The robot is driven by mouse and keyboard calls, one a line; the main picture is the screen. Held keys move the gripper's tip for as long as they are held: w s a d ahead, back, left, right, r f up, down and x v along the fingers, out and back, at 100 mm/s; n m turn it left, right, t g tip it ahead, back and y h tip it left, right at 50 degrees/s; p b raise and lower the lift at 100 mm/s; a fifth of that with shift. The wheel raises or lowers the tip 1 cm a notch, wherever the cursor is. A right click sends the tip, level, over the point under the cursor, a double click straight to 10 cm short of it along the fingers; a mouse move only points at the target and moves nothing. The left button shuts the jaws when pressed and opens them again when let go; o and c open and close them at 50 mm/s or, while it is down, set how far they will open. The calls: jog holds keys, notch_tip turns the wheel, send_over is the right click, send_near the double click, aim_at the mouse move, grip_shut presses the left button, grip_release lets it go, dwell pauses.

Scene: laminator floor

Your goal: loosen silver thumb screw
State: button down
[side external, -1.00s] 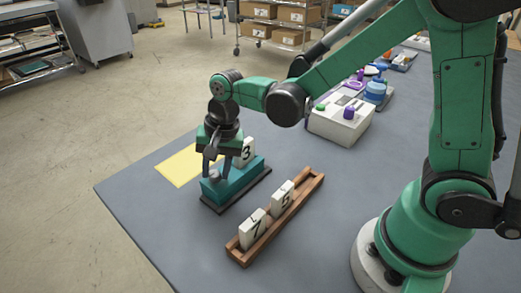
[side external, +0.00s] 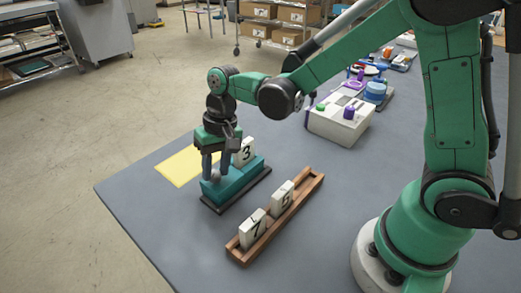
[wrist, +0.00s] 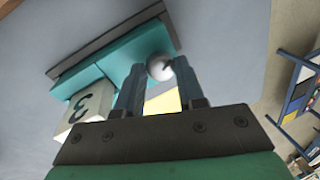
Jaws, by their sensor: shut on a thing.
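The silver thumb screw (side external: 213,178) sits at the near end of the teal block (side external: 236,181), which stands on a dark base. My gripper (side external: 214,174) points down over that end, with its fingers around the screw. In the wrist view the round silver head (wrist: 160,68) lies between the fingertips, shut on it. The screw's shaft is hidden. A white tile marked 3 (side external: 244,152) stands at the far end of the block, beside my gripper, and also shows in the wrist view (wrist: 88,108).
A wooden rack (side external: 308,188) with two numbered white tiles (side external: 253,228) lies to the right of the block. A yellow sheet (side external: 181,167) lies behind it. A white device with purple knobs (side external: 338,122) stands farther back. The grey table's front left is clear.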

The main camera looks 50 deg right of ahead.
jog(key=n+g, duration=0.1)
jog(key=n, duration=0.5)
jog(key=shift+w+n, duration=0.15)
jog(key=shift+n, duration=0.15)
jog(key=n+g, duration=0.1)
jog(key=n, duration=0.4)
jog(key=shift+w+h, duration=0.1)
jog(key=shift+h, duration=0.2)
jog(key=shift+n, duration=0.3)
jog(key=c, duration=0.5)
grip_release()
jog(key=shift+r, duration=0.1)
jog(key=shift+w+d+r, duration=0.1)
jog(key=shift+w+r, duration=0.05)
jog(key=shift+r, duration=0.75)
jog(key=shift+w+d+r, duration=0.1)
jog(key=shift+d+r, duration=0.05)
jog(key=shift+r, duration=0.75)
jog(key=shift+w+d+r, duration=0.1)
jog(key=shift+w+r, duration=0.05)
jog(key=shift+r, duration=0.75)
